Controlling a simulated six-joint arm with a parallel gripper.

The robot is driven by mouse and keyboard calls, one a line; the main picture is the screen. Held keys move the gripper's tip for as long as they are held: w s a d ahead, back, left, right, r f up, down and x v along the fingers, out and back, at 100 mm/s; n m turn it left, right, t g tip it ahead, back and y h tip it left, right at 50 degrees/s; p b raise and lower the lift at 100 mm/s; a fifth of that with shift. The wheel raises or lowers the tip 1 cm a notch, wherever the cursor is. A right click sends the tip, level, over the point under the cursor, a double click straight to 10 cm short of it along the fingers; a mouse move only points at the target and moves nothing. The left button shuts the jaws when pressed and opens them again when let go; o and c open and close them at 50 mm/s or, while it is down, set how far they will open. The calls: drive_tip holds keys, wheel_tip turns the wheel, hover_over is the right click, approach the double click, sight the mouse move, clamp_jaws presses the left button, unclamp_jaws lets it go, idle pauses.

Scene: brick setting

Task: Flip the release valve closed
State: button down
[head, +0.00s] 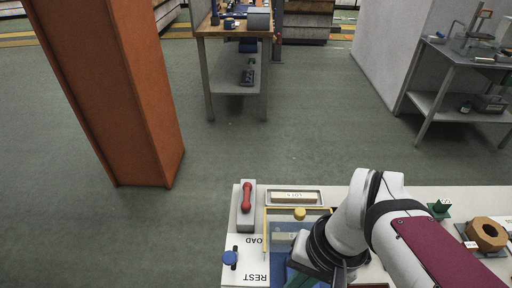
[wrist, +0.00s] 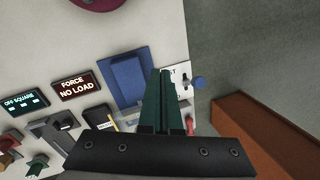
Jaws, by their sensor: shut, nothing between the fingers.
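A red lever (head: 247,197) lies along a grey block (head: 245,220) at the bench's left end. A blue knob (head: 230,258) stands near it, beside the REST lettering; it also shows in the wrist view (wrist: 198,82). No label names the release valve, so I cannot tell which of these it is. In the wrist view a red part (wrist: 190,125) shows right of the fingers. My gripper (wrist: 160,72) has dark green fingers, shut and empty, pointing toward the bench between a blue plate (wrist: 124,78) and the blue knob. In the head view my arm hides most of the gripper.
A yellow frame (head: 266,225) with a yellow knob (head: 299,213) stands beside my arm. A FORCE NO LOAD display (wrist: 76,87) and an OFF SQUARE display (wrist: 23,103) are on the bench. An orange column (head: 140,110) stands beyond the bench, with open floor around it.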

sight(247, 196)
drive_tip(key=w+d+f+n+y, duration=0.1)
drive_tip(key=w+f+n, duration=0.2)
drive_tip(key=w, duration=0.7)
drive_tip(key=w+d+f+n+t+y, duration=0.1)
drive_tip(key=w+f+n+y, duration=0.1)
drive_tip(key=w, duration=0.8)
drive_tip(key=w+d+f+n+t+y, duration=0.1)
drive_tip(key=w+f+n, duration=0.3)
drive_tip(key=w, duration=0.6)
drive_tip(key=shift+d+f, duration=0.2)
drive_tip(key=shift+f, duration=0.15)
drive_tip(key=x, duration=1)
drive_tip(key=shift+a, duration=0.35)
drive_tip(key=shift+s+a+r, duration=0.1)
drive_tip(key=shift+s+a, duration=0.1)
drive_tip(key=shift+a, duration=0.35)
drive_tip(key=shift+s+a, duration=0.25)
drive_tip(key=shift+a, duration=0.3)
drive_tip(key=shift+s+a, duration=0.25)
drive_tip(key=shift+a, duration=0.25)
